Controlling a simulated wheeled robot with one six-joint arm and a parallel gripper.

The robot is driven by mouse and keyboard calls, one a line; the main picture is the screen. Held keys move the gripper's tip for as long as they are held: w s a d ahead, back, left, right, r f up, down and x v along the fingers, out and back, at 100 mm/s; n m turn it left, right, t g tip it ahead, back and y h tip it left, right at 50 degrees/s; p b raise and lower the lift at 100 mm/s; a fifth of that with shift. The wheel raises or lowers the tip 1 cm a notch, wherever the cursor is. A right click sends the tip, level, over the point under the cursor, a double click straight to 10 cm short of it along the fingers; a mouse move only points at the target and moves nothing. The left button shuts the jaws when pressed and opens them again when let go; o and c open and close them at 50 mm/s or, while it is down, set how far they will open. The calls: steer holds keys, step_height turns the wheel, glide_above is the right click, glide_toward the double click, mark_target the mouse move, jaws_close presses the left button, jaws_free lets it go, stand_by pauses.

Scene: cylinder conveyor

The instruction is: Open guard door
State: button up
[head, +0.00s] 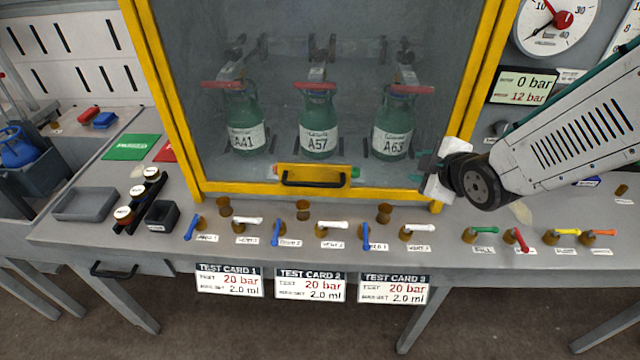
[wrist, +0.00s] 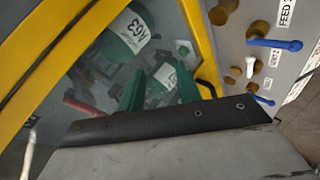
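The guard door (head: 470,100) is a yellow-framed clear panel and looks shut. Its black bar handle (head: 314,181) sits on a yellow plate at the middle of the bottom edge. My gripper (head: 424,168) is in front of the door's lower right part, right of the handle and apart from it, with its fingers pointing left. In the wrist view my gripper (wrist: 162,88) shows two green fingers spread apart with nothing held between them. The yellow frame (wrist: 60,45) and part of the dark handle (wrist: 208,88) show beyond the fingers.
Three green cylinders, A41 (head: 245,138), A57 (head: 318,138) and A63 (head: 391,138), stand behind the panel. Several valve levers (head: 333,225) line the bench below the door. A grey tray (head: 85,204) is at the left. Gauges (head: 556,24) are at upper right.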

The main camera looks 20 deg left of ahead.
steer(key=s+a+f+n+y, duration=0.1)
steer(key=a+f+n+y, duration=0.35)
steer(key=a, duration=0.45)
steer(key=n+g+y, duration=0.1)
steer(key=n+y, duration=0.3)
steer(key=n, duration=0.1)
glide_toward(315, 186)
steer(key=x, duration=1.1)
steer(key=shift+d, duration=0.1)
jaws_close()
